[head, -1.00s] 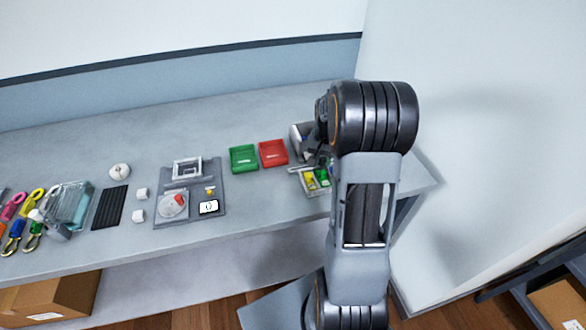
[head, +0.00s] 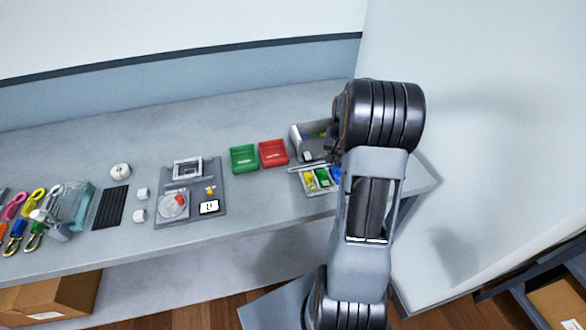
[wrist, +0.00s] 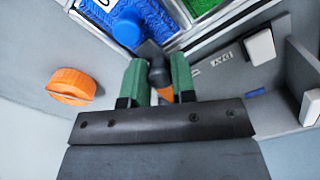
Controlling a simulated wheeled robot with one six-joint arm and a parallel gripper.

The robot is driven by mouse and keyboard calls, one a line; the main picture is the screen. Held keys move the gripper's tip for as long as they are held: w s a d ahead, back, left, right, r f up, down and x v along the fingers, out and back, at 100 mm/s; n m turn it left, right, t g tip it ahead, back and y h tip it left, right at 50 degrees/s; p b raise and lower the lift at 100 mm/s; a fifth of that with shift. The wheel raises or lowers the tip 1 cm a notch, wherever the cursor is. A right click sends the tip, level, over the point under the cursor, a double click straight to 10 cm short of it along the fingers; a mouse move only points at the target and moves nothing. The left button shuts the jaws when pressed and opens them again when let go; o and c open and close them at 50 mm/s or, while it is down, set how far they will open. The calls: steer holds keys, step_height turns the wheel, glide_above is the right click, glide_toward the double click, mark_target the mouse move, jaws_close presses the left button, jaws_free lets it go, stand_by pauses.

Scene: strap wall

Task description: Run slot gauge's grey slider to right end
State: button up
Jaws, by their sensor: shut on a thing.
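My gripper (wrist: 160,82) has green fingertips. In the wrist view it is shut on a dark grey rounded knob, which I take to be the slider (wrist: 158,72), with some orange showing below it. A grey rail (wrist: 222,38), seemingly the slot gauge, runs from beside the knob toward the upper right. The knob is at the rail's left part in this view; its exact distance from the end cannot be told. In the head view the rail (head: 310,166) lies along the back of the tray, and my arm hides the gripper and slider.
A tray with yellow, green (head: 323,177) and blue (wrist: 130,25) items adjoins the rail. A grey box (head: 303,143) stands behind it. An orange round piece (wrist: 72,86) lies on the wrist view's left. Red (head: 273,153) and green (head: 243,158) bins stand left of the box.

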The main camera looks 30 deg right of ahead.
steer(key=shift+s+d, duration=0.15)
steer(key=shift+d, duration=0.9)
steer(key=o, duration=0.6)
steer(key=shift+c, duration=0.2)
steer(key=shift+r, duration=0.2)
steer(key=shift+r+p, duration=2.4)
steer(key=shift+r, duration=0.45)
steer(key=shift+c, duration=0.3)
